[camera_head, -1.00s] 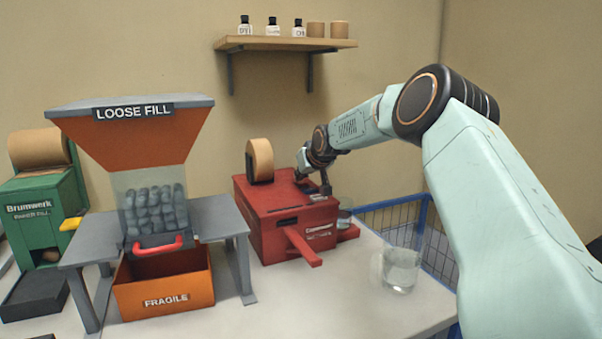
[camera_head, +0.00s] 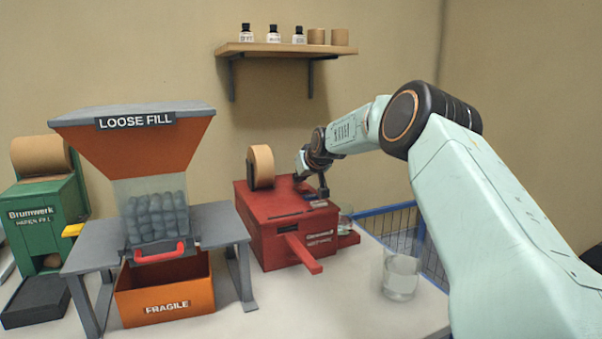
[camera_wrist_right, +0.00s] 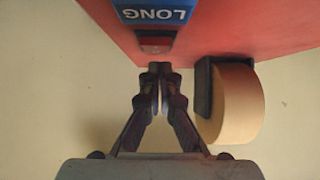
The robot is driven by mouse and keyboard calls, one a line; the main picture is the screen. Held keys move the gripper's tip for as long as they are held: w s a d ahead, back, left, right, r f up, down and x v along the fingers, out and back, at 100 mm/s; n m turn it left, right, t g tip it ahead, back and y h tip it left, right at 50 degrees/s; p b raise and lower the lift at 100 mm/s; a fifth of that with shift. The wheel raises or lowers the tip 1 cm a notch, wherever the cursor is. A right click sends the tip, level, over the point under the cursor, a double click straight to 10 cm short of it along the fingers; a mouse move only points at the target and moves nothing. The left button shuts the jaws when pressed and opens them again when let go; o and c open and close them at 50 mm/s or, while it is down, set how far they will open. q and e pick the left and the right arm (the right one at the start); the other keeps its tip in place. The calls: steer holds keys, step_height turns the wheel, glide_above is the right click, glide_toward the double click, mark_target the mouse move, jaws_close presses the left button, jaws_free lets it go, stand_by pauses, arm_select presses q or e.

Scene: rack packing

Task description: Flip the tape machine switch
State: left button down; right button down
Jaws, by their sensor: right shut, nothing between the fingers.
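The red tape machine (camera_head: 268,240) stands on the table in the head view, with a roll of brown tape (camera_head: 262,167) at its back left. My right gripper (camera_wrist_right: 157,72) is shut and empty in the right wrist view. Its fingertips are just below a small red switch (camera_wrist_right: 156,42), beside a blue label (camera_wrist_right: 160,13) reading LONG, upside down. I cannot tell whether the tips touch the switch. The left gripper is not in view.
A loose fill hopper (camera_head: 140,150) stands left of the machine, over an orange FRAGILE box (camera_head: 190,290). A green paper machine (camera_head: 42,210) is at far left. A glass (camera_head: 400,278) stands right of the machine, near a blue wire basket (camera_head: 405,215). A shelf (camera_head: 285,48) hangs above.

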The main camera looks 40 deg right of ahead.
mark_target(301, 188)
steer(key=shift+w+r+p, duration=0.1)
steer(key=shift+r+p, duration=0.45)
step_height(301, 188, up, 3)
steer(key=p, duration=0.3)
steer(key=shift+r, duration=0.15)
steer(key=shift+s+r+p, duration=0.35)
steer(key=shift+r, duration=0.15)
steer(key=w+r+v, duration=0.1)
steer(key=v, duration=0.7)
steer(key=shift+r+b, duration=0.3)
steer(key=shift+b, duration=0.1)
steer(key=shift+d, duration=0.15)
steer(key=shift+f, duration=0.1)
